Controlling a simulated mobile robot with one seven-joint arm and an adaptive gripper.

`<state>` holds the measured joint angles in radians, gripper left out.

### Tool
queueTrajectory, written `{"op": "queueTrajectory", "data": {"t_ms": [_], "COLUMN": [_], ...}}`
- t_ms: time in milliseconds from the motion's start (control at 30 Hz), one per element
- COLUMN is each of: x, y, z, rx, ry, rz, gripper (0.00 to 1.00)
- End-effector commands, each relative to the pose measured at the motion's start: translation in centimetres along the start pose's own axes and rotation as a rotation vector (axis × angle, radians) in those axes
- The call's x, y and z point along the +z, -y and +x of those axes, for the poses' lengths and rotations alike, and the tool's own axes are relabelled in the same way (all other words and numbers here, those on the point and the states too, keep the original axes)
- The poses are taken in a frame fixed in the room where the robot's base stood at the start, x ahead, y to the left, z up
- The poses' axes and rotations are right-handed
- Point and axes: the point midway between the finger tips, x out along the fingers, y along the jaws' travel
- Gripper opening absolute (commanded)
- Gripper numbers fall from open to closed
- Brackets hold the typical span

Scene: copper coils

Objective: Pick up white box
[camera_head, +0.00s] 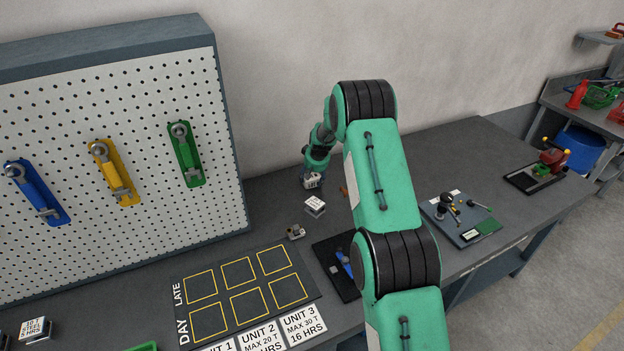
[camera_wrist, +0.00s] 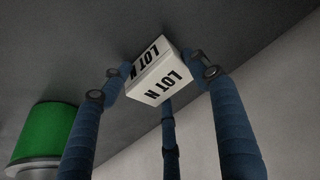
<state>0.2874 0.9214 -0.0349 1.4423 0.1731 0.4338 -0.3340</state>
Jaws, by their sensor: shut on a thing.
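A white box with black "LOT N" lettering shows in the wrist view (camera_wrist: 152,84), between the blue fingers of my gripper (camera_wrist: 160,75). The fingers are closed on its sides. In the head view my gripper (camera_head: 313,176) is at the back of the bench near the wall, with the small white box (camera_head: 313,184) at its tip. I cannot tell whether the box touches the bench. A second white box (camera_head: 316,205) with dark lettering lies on the bench just in front of it.
A small grey part (camera_head: 296,232) and a black tray (camera_head: 334,268) lie nearer. A marked mat (camera_head: 236,325) spans the front left, below the pegboard (camera_head: 110,150). A tool plate (camera_head: 470,238) lies right of my arm. A green cylinder (camera_wrist: 45,132) shows in the wrist view.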

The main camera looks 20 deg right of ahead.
Motion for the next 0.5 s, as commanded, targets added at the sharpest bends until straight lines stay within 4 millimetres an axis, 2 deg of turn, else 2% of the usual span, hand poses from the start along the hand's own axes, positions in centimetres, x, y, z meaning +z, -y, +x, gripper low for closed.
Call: {"op": "queueTrajectory", "data": {"t_ms": [167, 500], "x": [-0.8, -2.8], "y": [0.0, 0.0], "z": [-1.6, -6.3], "rx": [0.0, 0.001], "ry": [-0.003, -0.005], "rz": [-0.001, 0.0], "gripper": [0.29, 0.29]}}
